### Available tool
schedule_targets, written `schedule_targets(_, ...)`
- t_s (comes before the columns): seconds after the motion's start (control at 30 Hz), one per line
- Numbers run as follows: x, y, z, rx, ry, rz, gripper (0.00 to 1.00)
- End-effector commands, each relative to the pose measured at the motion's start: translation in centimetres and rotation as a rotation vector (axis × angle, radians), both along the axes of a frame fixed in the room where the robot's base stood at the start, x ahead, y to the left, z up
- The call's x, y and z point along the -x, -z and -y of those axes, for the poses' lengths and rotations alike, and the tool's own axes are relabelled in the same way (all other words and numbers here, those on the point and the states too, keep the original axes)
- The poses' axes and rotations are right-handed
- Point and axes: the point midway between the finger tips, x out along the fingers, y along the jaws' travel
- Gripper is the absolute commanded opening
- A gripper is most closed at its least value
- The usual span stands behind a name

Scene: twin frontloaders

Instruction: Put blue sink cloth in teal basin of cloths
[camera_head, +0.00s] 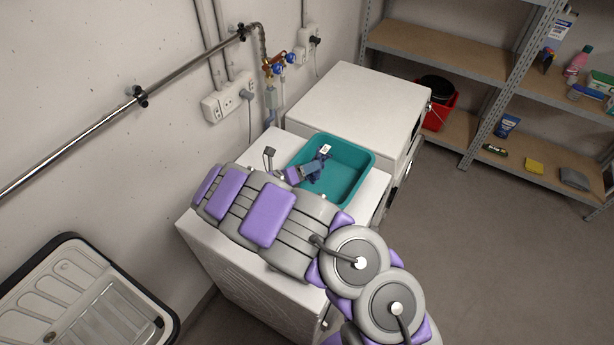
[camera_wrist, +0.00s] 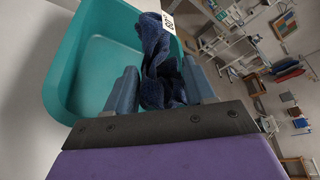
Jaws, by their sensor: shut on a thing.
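The teal basin (camera_head: 346,179) stands on top of the nearer white machine. My gripper (camera_head: 322,160) is over the left part of the basin. In the wrist view my gripper (camera_wrist: 163,90) is shut on a dark blue cloth (camera_wrist: 153,45), which is bunched between the two fingers. The cloth carries a white tag with dark print. In the wrist view the teal basin (camera_wrist: 85,60) lies behind and around the cloth; its visible floor is bare. I cannot tell whether the cloth touches the basin. In the head view my gripper hides part of the basin.
A second white machine (camera_head: 357,100) stands behind the first. Metal shelving (camera_head: 430,52) at the back right holds a red bucket (camera_head: 437,112), bottles and cloths. A sink (camera_head: 85,295) is at the lower left. Pipes and sockets run along the wall. The floor at right is clear.

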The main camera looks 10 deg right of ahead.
Motion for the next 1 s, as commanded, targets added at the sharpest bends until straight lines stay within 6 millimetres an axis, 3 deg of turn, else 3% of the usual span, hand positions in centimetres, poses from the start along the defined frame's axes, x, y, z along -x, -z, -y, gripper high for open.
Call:
schedule_targets(0.3, 0.1, 3.5, 1.2, -0.009, 0.003, -0.004, 0.11)
schedule_targets(0.67, 0.0, 3.8, 0.0, 0.000, 0.001, -0.003, 0.11)
schedule_targets(1.0, 0.1, 4.6, 0.9, -0.006, 0.003, -0.001, 0.11)
